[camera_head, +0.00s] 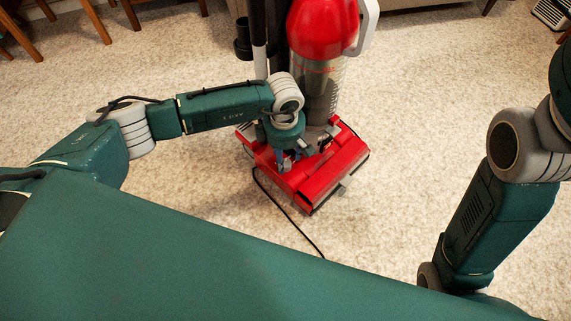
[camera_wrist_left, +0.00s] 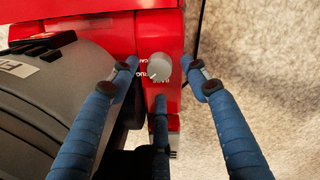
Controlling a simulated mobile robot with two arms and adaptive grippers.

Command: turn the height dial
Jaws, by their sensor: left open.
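A red upright vacuum cleaner (camera_head: 319,180) stands on the carpet, its low red head toward me. The height dial (camera_wrist_left: 159,67) is a small round grey knob on the red housing in the left wrist view, with white lettering around it. My left gripper (camera_head: 290,160) is over the vacuum's head. In the left wrist view its blue fingers (camera_wrist_left: 166,72) are open, spread on both sides of the dial, with a third finger below it. Whether any finger touches the dial, I cannot tell. The dial is hard to make out in the head view. My right gripper is not in view.
A black cord (camera_head: 289,218) runs from the vacuum across the carpet (camera_head: 420,115). The vacuum's upright body (camera_head: 323,72) rises close behind my left gripper. Wooden chair legs (camera_head: 96,20) stand at the back left. The carpet right of the vacuum is clear.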

